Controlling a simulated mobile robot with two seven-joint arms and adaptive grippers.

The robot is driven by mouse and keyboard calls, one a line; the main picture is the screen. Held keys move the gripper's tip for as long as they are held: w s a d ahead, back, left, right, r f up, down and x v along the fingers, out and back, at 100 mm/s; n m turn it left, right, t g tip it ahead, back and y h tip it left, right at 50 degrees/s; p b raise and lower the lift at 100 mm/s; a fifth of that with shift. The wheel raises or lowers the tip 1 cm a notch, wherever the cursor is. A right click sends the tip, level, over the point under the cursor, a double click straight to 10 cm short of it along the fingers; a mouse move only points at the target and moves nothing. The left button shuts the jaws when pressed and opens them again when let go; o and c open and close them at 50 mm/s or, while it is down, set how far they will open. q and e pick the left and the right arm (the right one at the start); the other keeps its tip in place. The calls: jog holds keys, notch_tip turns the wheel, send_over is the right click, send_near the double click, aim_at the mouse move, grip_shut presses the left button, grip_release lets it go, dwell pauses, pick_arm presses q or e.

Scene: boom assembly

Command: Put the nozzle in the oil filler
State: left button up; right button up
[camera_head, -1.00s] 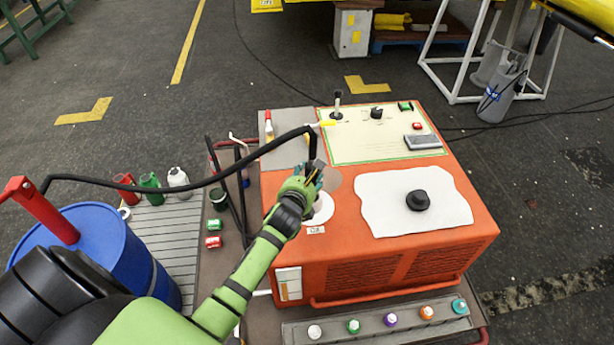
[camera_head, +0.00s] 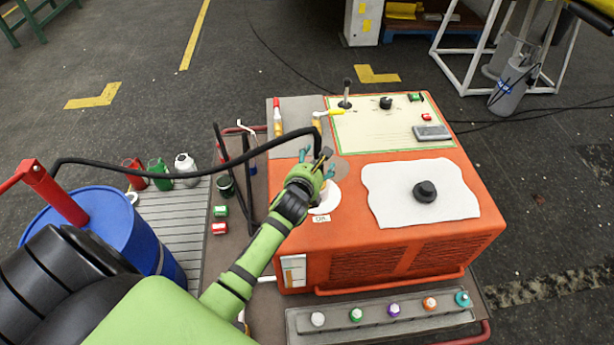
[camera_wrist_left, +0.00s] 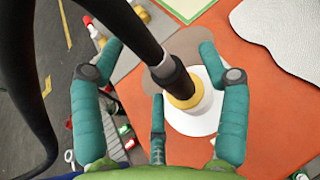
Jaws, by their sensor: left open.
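The nozzle (camera_wrist_left: 172,76) is the black end of a hose with a dark collar and a brass ring. In the left wrist view its brass end overlaps the white disc of the oil filler (camera_wrist_left: 202,116); whether the tip sits inside the opening is hidden. In the head view the filler's white disc (camera_head: 326,202), marked OIL, is partly covered by my left gripper (camera_head: 318,164). The left gripper (camera_wrist_left: 163,76) is open, its teal fingers spread on both sides of the nozzle, apparently without touching it. My right gripper is not in view.
The black hose (camera_head: 180,170) arches from the red pump (camera_head: 52,192) on the blue barrel (camera_head: 112,222). A white sheet with a black knob (camera_head: 425,191) lies on the orange machine (camera_head: 390,250). Bottles and cans (camera_head: 186,166) stand left of it. Colored caps (camera_head: 394,310) line the front.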

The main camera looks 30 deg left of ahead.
pick_arm(q)
jog(key=v, duration=1.2)
jog(key=shift+f, duration=0.1)
